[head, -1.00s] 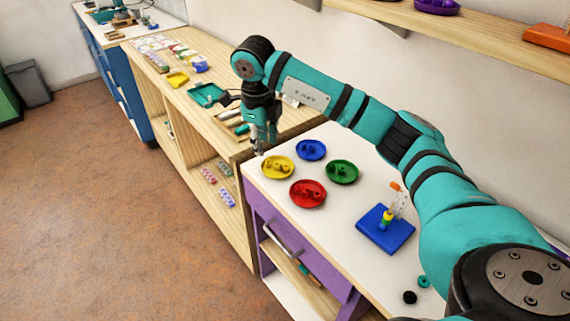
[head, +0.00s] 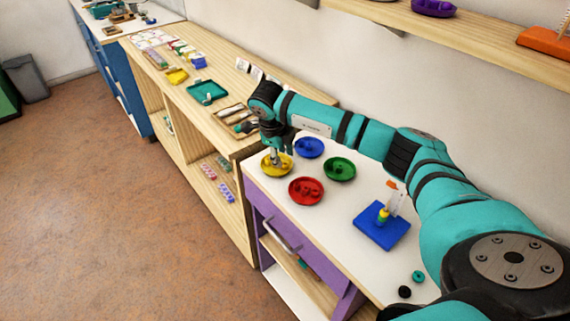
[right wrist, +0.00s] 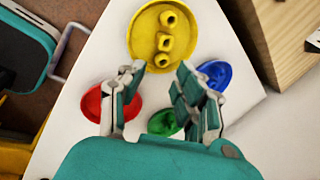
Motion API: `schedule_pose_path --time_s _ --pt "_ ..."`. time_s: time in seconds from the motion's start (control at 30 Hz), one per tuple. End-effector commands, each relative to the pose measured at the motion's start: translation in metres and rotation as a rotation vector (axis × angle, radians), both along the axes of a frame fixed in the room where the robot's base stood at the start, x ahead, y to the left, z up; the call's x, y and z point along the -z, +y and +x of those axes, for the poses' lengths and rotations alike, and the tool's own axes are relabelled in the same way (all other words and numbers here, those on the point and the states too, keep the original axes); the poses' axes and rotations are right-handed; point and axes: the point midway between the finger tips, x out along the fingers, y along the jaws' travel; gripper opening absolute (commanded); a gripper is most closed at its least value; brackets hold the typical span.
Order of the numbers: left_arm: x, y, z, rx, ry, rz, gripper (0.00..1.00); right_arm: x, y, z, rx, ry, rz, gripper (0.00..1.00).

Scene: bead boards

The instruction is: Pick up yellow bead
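The yellow dish (head: 289,169) stands at the far left corner of the white table top. It shows at the top of the right wrist view (right wrist: 140,38) with yellow beads in it; the nearest yellow bead (right wrist: 161,60) lies close to the fingertips. My right gripper (head: 275,161) points down over this dish. In the right wrist view its two fingers (right wrist: 160,68) are apart, one on each side of the nearest bead, and nothing is gripped. Whether they touch the dish I cannot tell. My left gripper is not in view.
Blue (head: 310,147), green (head: 340,169) and red (head: 306,191) dishes stand close by. A blue board (head: 382,236) with stacked beads on a peg and an upright card is nearer. A black (head: 404,292) and a teal ring (head: 418,277) lie at the front. A wooden shelf (head: 227,120) adjoins the table.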

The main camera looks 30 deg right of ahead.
Motion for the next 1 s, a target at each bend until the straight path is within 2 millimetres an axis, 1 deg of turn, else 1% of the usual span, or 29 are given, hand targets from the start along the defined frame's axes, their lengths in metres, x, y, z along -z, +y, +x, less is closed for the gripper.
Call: schedule_pose_path --time_s 0.03,0.13,0.2,0.3,0.4,0.57,0.7,0.77,1.0 --pt "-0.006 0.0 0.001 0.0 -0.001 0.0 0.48 0.005 -0.002 0.0 0.002 0.006 0.0 0.33" --pt "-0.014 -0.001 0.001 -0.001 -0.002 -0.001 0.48 0.019 -0.007 0.003 0.002 0.006 0.0 0.33" --pt "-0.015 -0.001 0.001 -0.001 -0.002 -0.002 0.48 0.03 -0.01 0.005 0.002 0.005 0.002 0.33" --pt "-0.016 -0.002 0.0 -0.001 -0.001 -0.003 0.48 0.04 -0.012 0.007 0.001 0.004 0.001 0.33" --pt "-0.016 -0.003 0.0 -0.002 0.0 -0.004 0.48 0.043 -0.013 0.007 0.0 0.002 0.0 0.33" --pt "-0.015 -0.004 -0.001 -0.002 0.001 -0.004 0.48 0.044 -0.013 0.008 0.0 0.002 0.0 0.33" --pt "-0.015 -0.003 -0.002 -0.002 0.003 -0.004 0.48 0.044 -0.013 0.007 0.0 0.003 0.001 0.15" --pt "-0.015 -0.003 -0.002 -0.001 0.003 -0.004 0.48 0.044 -0.013 0.007 0.0 0.003 0.001 0.09" --pt "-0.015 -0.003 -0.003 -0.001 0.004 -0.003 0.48 0.044 -0.013 0.007 0.0 0.005 0.002 0.09"
